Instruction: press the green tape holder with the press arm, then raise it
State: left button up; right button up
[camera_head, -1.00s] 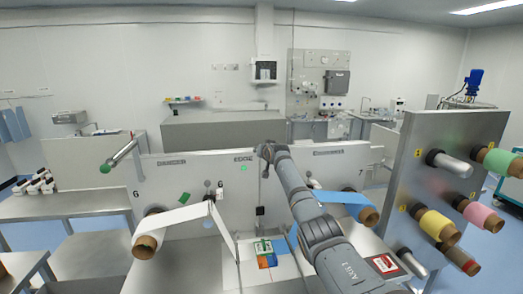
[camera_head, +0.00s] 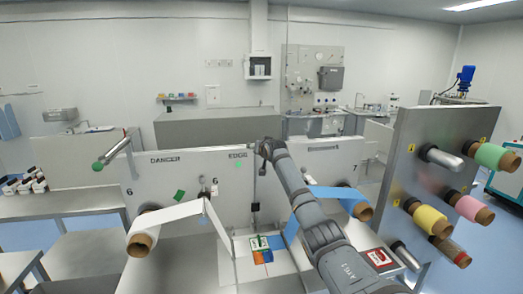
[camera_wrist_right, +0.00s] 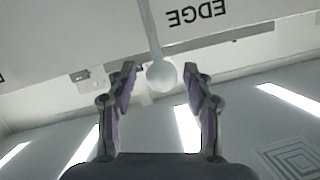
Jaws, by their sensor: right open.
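A green-and-white piece (camera_head: 259,242), which looks like the green tape holder, sits on a pale plate between two white and blue webs. Blue and orange patches lie just in front of it. My right gripper (camera_head: 265,148) is high at the panel marked EDGE, above and behind this piece. In the right wrist view the gripper (camera_wrist_right: 160,68) is open. A pale rod, apparently the press arm (camera_wrist_right: 150,25), ends in a round knob (camera_wrist_right: 161,77) between its fingers. I see no clear contact with either finger. My left gripper is not in view.
A white web roll (camera_head: 140,243) is at left and a blue web roll (camera_head: 362,210) at right. A panel (camera_head: 440,130) with several coloured rolls stands at far right. A green-tipped rod (camera_head: 112,153) sticks out at left.

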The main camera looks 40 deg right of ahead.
jog(key=v, duration=1)
jog(key=shift+w, duration=0.1)
